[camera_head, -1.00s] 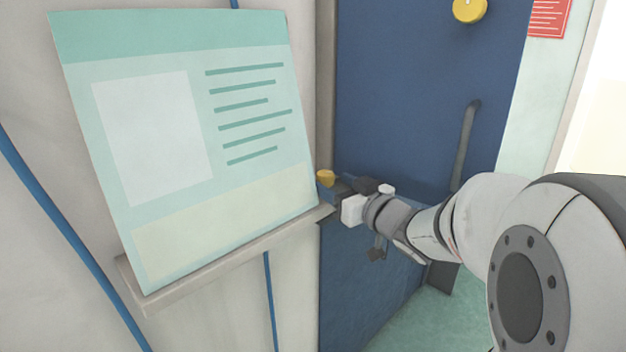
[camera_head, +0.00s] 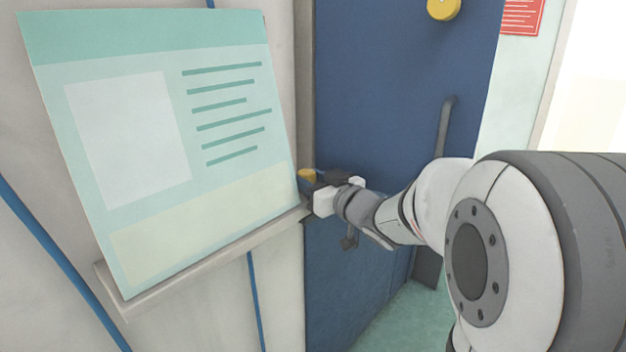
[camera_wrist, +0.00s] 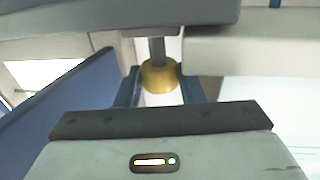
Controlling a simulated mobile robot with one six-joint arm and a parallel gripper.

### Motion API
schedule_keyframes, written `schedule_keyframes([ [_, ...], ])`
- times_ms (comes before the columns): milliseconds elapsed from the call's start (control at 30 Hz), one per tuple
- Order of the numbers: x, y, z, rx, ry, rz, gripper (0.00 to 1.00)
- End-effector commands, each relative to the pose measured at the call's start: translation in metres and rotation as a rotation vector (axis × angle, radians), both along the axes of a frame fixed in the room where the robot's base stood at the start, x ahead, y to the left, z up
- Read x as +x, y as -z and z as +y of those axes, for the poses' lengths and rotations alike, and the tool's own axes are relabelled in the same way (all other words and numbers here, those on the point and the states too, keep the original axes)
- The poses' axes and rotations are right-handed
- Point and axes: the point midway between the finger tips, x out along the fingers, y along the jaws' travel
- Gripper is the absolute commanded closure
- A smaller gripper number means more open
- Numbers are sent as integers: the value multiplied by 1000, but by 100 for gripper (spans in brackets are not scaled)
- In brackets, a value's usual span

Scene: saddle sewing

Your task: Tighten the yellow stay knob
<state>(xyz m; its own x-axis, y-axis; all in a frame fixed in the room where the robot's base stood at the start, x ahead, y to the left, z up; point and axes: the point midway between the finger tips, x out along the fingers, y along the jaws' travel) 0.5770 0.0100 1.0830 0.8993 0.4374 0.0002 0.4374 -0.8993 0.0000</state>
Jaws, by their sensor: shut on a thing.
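The yellow stay knob (camera_head: 307,174) shows at the right edge of the board, in front of the door frame. In the wrist view the knob (camera_wrist: 159,77) is a rounded yellow piece on a grey stem. My gripper (camera_head: 313,180) is at the knob, and in the wrist view its blue fingers (camera_wrist: 166,88) stand on both sides of it. The gripper is shut on the knob. The fingertips' contact is partly hidden by the gripper body in the head view.
A pale green board (camera_head: 150,140) rests on a ledge (camera_head: 215,258) close left of my gripper. A blue door (camera_head: 385,90) with a grey handle (camera_head: 444,125) and a yellow round piece (camera_head: 443,9) stands behind. Green floor (camera_head: 388,325) is clear at lower right.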

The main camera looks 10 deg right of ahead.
Motion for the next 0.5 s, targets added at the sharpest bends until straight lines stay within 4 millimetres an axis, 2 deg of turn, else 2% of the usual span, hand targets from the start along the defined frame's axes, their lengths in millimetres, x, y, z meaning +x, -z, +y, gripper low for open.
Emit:
schedule_keyframes([
  [100, 0, 0, 0, 0, 0, 0, 88],
  [500, -1, 1, 2, 0, 128, -4, 88],
])
